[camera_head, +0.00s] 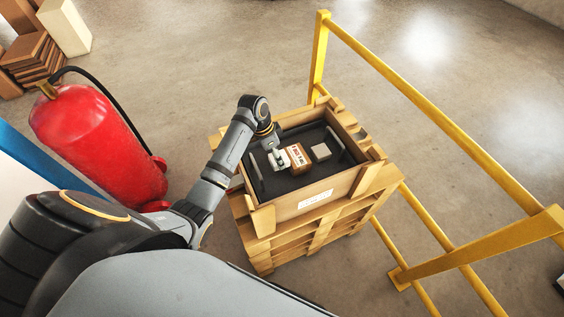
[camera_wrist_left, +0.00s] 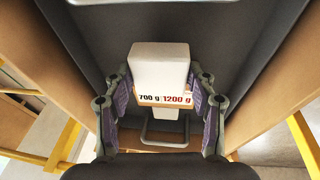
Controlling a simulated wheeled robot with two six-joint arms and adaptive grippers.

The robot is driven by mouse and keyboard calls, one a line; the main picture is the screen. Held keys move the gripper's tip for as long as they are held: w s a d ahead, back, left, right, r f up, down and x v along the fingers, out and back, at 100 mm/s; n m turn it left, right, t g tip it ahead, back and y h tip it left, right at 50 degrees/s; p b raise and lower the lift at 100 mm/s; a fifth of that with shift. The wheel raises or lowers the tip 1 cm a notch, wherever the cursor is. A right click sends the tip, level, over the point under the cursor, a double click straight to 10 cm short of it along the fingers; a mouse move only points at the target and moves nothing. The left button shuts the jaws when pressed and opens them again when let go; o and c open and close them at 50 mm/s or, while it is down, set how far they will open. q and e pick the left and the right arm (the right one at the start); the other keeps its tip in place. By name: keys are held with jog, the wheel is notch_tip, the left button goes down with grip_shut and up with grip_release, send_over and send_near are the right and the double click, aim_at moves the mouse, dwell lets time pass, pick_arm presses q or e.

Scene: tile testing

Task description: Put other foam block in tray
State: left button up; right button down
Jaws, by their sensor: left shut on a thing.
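My left gripper (camera_head: 279,159) is low inside the dark-lined tray (camera_head: 262,160), which is framed in wood. In the left wrist view its fingers (camera_wrist_left: 161,88) are shut on a pale foam block (camera_wrist_left: 160,65). A brown strip printed "700 g 1200 g" (camera_wrist_left: 163,99) crosses just below the block's pale face; I cannot tell whether it belongs to the block or to a carton. In the head view a brown carton with a printed label (camera_head: 298,157) is beside the fingers. A grey block (camera_head: 321,152) lies to its right in the tray. My right gripper is out of view.
The tray sits on stacked wooden pallets (camera_head: 300,243). A yellow guard rail (camera_head: 420,96) runs behind and to the right. A red fire extinguisher (camera_head: 98,145) stands to the left. Cardboard boxes (camera_head: 30,60) are at the far left. Open floor lies behind the tray.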

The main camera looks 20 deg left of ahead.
pick_arm(q)
jog(key=shift+f, duration=0.4)
notch_tip(320, 180, down, 3)
jog(key=shift+s+f, duration=0.1)
jog(key=shift+f, duration=0.3)
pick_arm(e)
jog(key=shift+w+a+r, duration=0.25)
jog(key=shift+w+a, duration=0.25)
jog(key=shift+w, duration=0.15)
pick_arm(q)
jog(key=o, duration=0.8)
jog(key=shift+c, duration=0.2)
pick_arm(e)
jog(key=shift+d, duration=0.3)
